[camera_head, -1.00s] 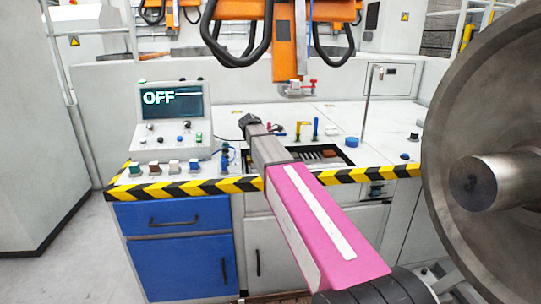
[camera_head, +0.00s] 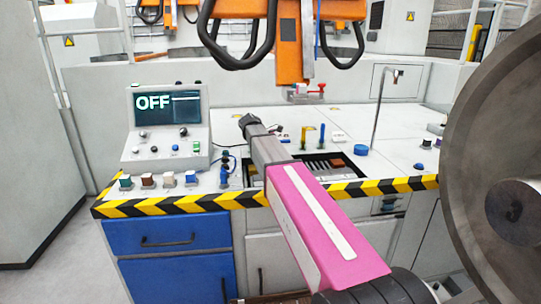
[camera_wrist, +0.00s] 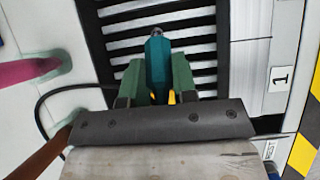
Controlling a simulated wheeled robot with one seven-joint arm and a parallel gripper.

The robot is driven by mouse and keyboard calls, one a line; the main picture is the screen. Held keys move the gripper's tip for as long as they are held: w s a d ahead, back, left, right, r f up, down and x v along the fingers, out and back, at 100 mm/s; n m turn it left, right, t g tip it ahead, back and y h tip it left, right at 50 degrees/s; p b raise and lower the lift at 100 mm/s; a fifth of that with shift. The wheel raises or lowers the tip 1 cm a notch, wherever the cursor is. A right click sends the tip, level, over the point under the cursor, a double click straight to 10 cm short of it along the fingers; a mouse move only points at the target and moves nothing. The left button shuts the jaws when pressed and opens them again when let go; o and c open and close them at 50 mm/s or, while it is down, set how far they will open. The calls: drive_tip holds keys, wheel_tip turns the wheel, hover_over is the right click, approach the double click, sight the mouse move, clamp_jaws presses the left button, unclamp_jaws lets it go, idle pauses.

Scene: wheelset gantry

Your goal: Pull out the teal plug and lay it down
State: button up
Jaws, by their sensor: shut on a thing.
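The teal plug (camera_wrist: 157,62) is in the middle of the wrist view, with a small metallic tip at its far end. My gripper (camera_wrist: 157,84) has its two green fingers shut on the plug's sides. The plug is over or in front of a black slatted tray (camera_wrist: 205,42); I cannot tell its height above it. In the head view my arm reaches over the bench, and the fingers and plug are hidden.
The bench (camera_head: 420,120) has a striped front edge (camera_head: 160,206). A console with an OFF screen (camera_head: 168,108) stands left. A big metal wheel (camera_head: 475,110) is close on the right. A black cable (camera_wrist: 40,108) curves left of the fingers.

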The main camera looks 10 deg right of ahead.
drive_tip(key=shift+f, duration=3)
drive_tip(key=o, duration=1)
drive_tip(key=shift+r, duration=0.1)
drive_tip(key=v, duration=1)
drive_tip(key=shift+a+r, duration=0.25)
